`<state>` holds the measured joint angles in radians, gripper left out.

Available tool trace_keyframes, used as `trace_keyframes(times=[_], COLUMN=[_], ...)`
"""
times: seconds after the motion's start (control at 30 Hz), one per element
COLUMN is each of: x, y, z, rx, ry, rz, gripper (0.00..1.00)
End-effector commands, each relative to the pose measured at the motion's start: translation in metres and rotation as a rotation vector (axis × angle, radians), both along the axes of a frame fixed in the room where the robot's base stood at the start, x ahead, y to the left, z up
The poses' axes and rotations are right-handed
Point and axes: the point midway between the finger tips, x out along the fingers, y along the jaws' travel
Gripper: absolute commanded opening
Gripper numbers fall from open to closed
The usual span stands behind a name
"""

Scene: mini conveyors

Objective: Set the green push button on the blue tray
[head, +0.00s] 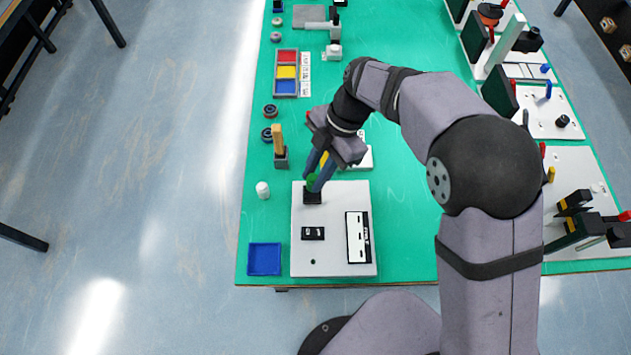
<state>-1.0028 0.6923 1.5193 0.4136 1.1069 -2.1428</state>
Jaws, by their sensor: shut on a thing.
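The green push button (311,183) shows between my gripper's fingertips, just above a black square base (312,197) on a white panel box. I cannot tell whether the button touches that base. My gripper (314,182) points down and is shut on the green push button, which its fingers partly hide. The blue tray (264,259) is a shallow square at the table's near left corner, left of the white box, and it looks empty.
The white box (332,262) carries a black switch (312,233) and a white labelled module (357,237). A small white cylinder (262,190) and a wooden peg in a stand (279,145) stand left of my gripper. Green table surface (265,222) is free between cylinder and tray.

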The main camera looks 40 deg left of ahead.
Motion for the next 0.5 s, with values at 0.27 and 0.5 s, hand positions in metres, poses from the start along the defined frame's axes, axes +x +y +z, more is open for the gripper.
trace_keyframes(times=[0.27,0.5], x=[0.000,0.000], y=[0.001,0.000], z=[0.042,0.056], rx=[0.003,0.000], ry=[-0.002,0.000], rz=[0.000,-0.001], gripper=[0.00,0.00])
